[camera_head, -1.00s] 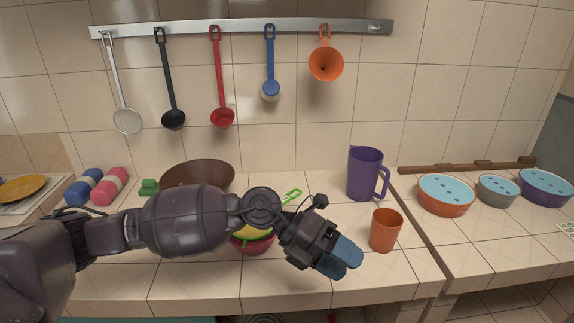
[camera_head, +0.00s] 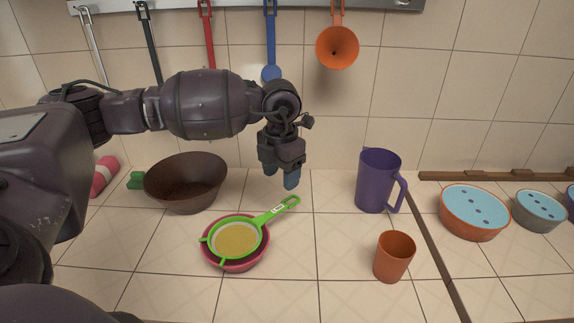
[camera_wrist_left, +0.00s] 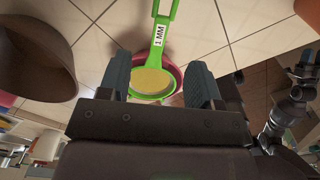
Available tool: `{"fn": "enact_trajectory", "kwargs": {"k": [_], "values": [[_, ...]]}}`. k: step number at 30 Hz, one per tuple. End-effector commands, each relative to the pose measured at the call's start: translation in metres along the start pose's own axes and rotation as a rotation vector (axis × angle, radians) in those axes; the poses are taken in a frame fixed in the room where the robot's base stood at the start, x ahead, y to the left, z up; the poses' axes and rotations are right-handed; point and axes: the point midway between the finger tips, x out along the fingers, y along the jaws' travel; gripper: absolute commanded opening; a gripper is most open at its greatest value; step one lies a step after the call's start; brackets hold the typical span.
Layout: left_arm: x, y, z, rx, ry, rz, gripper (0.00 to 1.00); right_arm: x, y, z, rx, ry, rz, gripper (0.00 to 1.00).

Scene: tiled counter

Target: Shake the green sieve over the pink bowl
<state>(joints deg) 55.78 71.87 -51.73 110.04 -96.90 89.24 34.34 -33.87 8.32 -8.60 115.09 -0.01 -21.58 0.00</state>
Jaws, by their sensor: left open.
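The green sieve (camera_head: 237,239) rests in the top of the pink bowl (camera_head: 236,264) on the counter, with yellowish grainy stuff in its mesh. Its handle (camera_head: 279,209) points up and to the right, beyond the bowl's rim. My left gripper (camera_head: 282,181) is above and behind the handle's end, fingers pointing down, open and empty. In the left wrist view the sieve handle (camera_wrist_left: 162,32), marked "1 MM", shows beyond and between the open fingers (camera_wrist_left: 160,84), and the pink bowl (camera_wrist_left: 174,72) is partly hidden beneath the sieve.
A brown bowl (camera_head: 186,184) stands to the left behind the sieve. A purple jug (camera_head: 377,181) and an orange cup (camera_head: 394,257) stand to the right. Lidded bowls (camera_head: 475,212) are farther right. Utensils hang on the wall behind. The counter between sieve and cup is clear.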

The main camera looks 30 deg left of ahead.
Motion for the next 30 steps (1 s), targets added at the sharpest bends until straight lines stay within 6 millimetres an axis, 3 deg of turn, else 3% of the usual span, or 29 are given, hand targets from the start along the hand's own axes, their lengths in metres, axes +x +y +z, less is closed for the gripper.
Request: {"fn": "enact_trajectory", "kwargs": {"k": [8,18,30], "values": [[0.043,-0.001,-0.001,0.001,0.004,-0.004,0.58,-0.002,0.0,0.011,0.002,-0.02,0.001,0.51],[0.089,-0.001,-0.001,0.001,0.003,-0.004,0.58,0.005,-0.002,0.001,-0.001,0.001,-0.003,0.51],[0.101,-0.001,0.0,0.002,0.0,-0.004,0.58,0.004,-0.002,0.002,0.0,-0.001,-0.002,0.51]]}}
